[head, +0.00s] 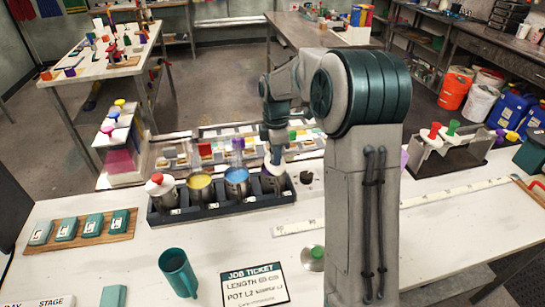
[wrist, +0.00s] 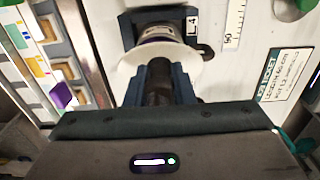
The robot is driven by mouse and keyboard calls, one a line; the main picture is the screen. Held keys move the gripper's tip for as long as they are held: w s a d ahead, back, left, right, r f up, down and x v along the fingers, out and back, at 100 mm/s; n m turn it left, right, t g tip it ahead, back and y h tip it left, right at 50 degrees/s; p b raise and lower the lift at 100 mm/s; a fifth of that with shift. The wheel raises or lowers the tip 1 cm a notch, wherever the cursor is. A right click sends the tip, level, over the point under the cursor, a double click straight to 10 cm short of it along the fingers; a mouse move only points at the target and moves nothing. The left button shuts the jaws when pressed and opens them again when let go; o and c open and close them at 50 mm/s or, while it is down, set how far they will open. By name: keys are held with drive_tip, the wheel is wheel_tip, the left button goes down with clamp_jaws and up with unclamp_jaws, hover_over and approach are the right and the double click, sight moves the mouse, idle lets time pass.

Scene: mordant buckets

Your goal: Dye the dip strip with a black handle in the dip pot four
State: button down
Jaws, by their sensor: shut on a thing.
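The fourth pot (head: 273,182), a metal can, stands at the right end of a dark rack (head: 215,214). My gripper (head: 276,158) is above it, pointing down. In the wrist view my gripper (wrist: 159,75) is shut on a black handle (wrist: 157,92). A white round disc (wrist: 190,66) sits at the far end of the handle, over the pot's mouth. The pot's label (wrist: 192,27) reads L 4. The strip beyond the disc is hidden, so I cannot tell how deep it is or whether the disc touches the rim.
A small dark knob (head: 306,177) is right of the rack. A job ticket (head: 254,285) and teal mug (head: 179,272) are in front. A long ruler (head: 455,193) lies at right.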

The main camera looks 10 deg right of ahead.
idle(0.4)
drive_tip(key=shift+a+f, duration=0.2)
drive_tip(key=shift+a, duration=0.4)
drive_tip(key=shift+r, duration=0.1)
drive_tip(key=shift+d+r+p, duration=0.2)
drive_tip(key=shift+r+p, duration=1.35)
drive_tip(key=shift+r, duration=0.55)
drive_tip(key=shift+d+r+p, duration=0.15)
drive_tip(key=shift+r+p, duration=1.35)
drive_tip(key=shift+r, duration=0.55)
